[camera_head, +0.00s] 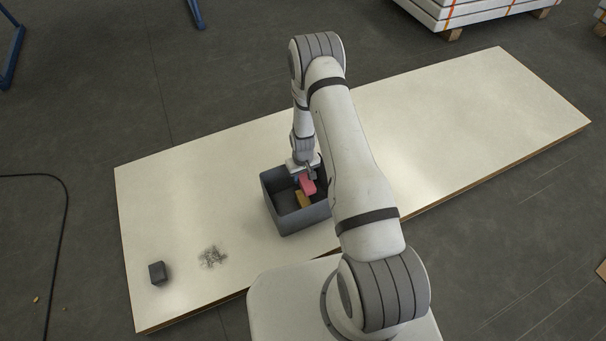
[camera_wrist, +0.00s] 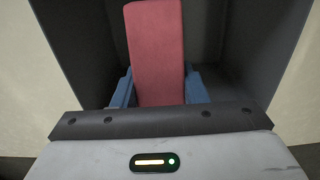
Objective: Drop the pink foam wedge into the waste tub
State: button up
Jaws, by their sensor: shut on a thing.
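The pink foam wedge (camera_head: 308,186) is held by my gripper (camera_head: 304,178) over the open waste tub. In the wrist view the wedge (camera_wrist: 157,50) stands between the two blue fingers (camera_wrist: 158,88), which are shut on it. The dark grey waste tub (camera_head: 297,221) stands on the board, and its inner walls (camera_wrist: 262,45) surround the wedge in the wrist view. I cannot tell whether the wedge is below the tub's rim. A yellow-brown piece (camera_head: 302,199) lies in the tub, beneath the wedge.
The tub stands on a large pale board (camera_head: 200,180). A small dark grey block (camera_head: 158,272) and a patch of grey scraps (camera_head: 212,257) lie at the board's left. The board's right part is clear. My arm hides part of the tub's right side.

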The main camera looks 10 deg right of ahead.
jog(key=o, duration=1)
jog(key=shift+o, duration=0.2)
jog(key=shift+r, duration=0.15)
notch_tip(320, 180, up, 8)
jog(key=shift+f+p, duration=0.2)
jog(key=shift+p, duration=0.85)
